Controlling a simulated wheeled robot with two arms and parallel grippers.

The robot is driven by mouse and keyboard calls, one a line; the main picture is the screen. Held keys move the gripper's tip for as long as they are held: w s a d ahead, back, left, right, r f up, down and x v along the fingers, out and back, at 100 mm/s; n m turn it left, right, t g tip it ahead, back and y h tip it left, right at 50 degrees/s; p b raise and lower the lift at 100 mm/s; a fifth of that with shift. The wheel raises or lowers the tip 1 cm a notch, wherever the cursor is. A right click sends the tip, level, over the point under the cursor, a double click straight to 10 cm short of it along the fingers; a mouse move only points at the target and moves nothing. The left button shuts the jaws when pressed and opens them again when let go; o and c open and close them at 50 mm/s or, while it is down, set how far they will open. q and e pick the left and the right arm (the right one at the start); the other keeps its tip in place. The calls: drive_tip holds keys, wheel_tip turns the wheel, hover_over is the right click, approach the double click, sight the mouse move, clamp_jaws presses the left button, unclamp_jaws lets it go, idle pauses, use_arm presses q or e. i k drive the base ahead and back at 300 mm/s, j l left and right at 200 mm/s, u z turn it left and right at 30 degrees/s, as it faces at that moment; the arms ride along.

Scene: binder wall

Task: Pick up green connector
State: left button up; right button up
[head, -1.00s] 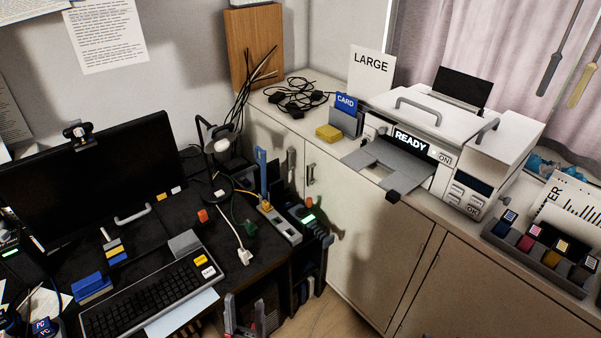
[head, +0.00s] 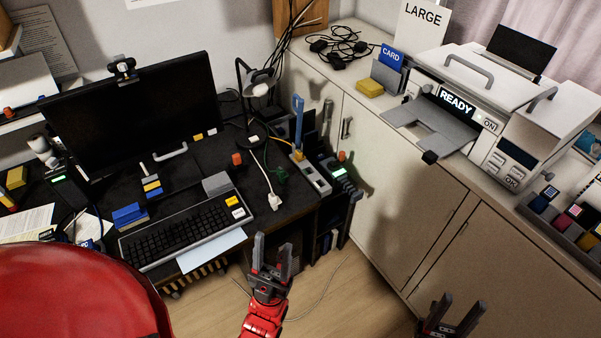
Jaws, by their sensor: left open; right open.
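The green connector (head: 280,175) is small and dark green. It lies on the black desk near its right edge, beside a white plug (head: 274,201) and a grey power strip (head: 313,176). My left gripper (head: 271,250) is open and empty. It shows below the connector in the picture, in front of the desk edge and apart from it. My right gripper (head: 458,310) is open and empty at the bottom right, in front of the cabinet, far from the connector.
Cables run near the connector. A beige cabinet (head: 400,185) carrying a printer (head: 490,100) stands to the right. Open floor shows below the desk.

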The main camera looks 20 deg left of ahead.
sight(282, 174)
drive_tip(key=l+u, duration=0.35)
drive_tip(key=i+l+u, duration=0.1)
drive_tip(key=u, duration=0.25)
drive_tip(key=l+u, duration=0.35)
drive_tip(key=i+u, duration=0.1)
drive_tip(key=i, duration=0.8)
